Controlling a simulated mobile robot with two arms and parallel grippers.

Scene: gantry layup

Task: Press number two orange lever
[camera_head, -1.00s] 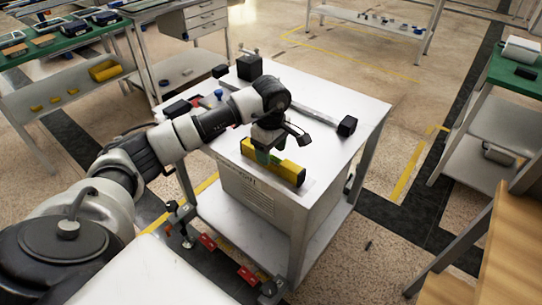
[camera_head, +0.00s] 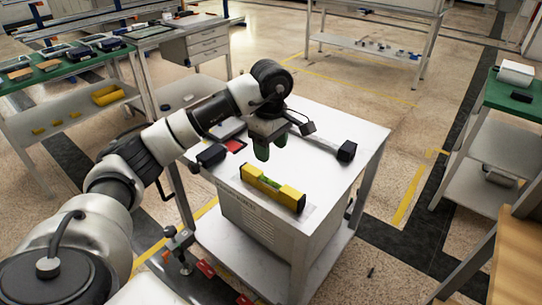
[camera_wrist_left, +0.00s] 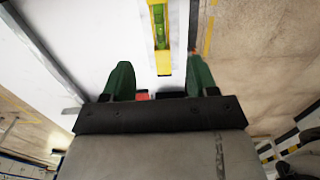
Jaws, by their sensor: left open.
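My left gripper (camera_head: 271,146) is open and empty above the white table, with its green fingers pointing down. In the left wrist view its fingers (camera_wrist_left: 161,80) are spread apart, with a yellow spirit level (camera_wrist_left: 160,38) showing beyond the gap. The spirit level (camera_head: 272,187) lies near the table's front edge, apart from the fingers. Small red-orange pieces (camera_head: 205,269) sit low in front of the table beside metal clamp-like parts; I cannot tell whether these are levers or read any numbers. My right gripper is not in view.
The white table (camera_head: 352,131) holds a dark bar with black ends (camera_head: 346,151), a red patch (camera_head: 235,146) and a black block (camera_head: 211,155). A green-topped bench (camera_head: 60,66) stands at left, another (camera_head: 512,100) at right.

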